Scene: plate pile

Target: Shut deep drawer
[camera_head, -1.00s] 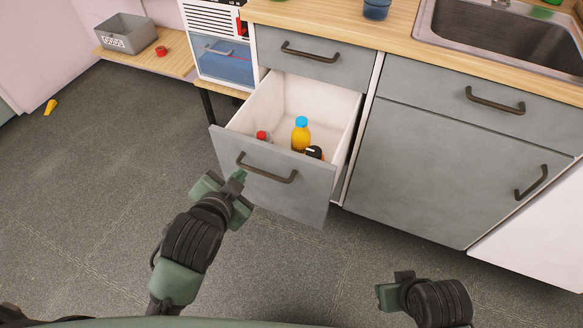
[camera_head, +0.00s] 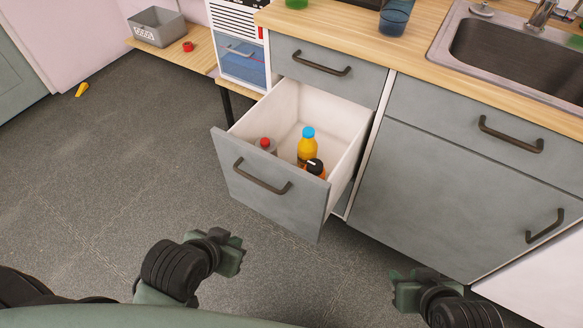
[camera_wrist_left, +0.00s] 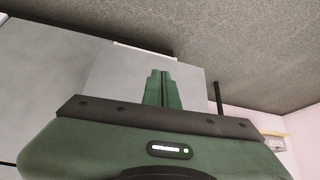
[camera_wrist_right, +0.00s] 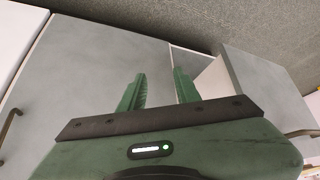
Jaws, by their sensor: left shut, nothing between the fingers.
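The deep drawer (camera_head: 245,192) stands pulled out below a shallow drawer, with a grey front and a dark bar handle (camera_head: 262,177). Inside it are an orange bottle with a blue cap (camera_head: 307,147), a red-capped bottle (camera_head: 265,146) and a black-topped container (camera_head: 315,168). My left gripper (camera_head: 238,248) is shut and empty, below and apart from the drawer front; its closed fingers show in the left wrist view (camera_wrist_left: 161,88). My right gripper (camera_head: 394,290) is open and empty, low in front of the cupboard door; its parted fingers show in the right wrist view (camera_wrist_right: 158,90).
The shallow drawer (camera_head: 300,75) above is shut. A cupboard door (camera_head: 440,195) and sink (camera_head: 520,50) are to the right. A grey box (camera_head: 155,27) and a red item (camera_head: 188,46) rest on a low wooden shelf. The floor at left is mostly clear.

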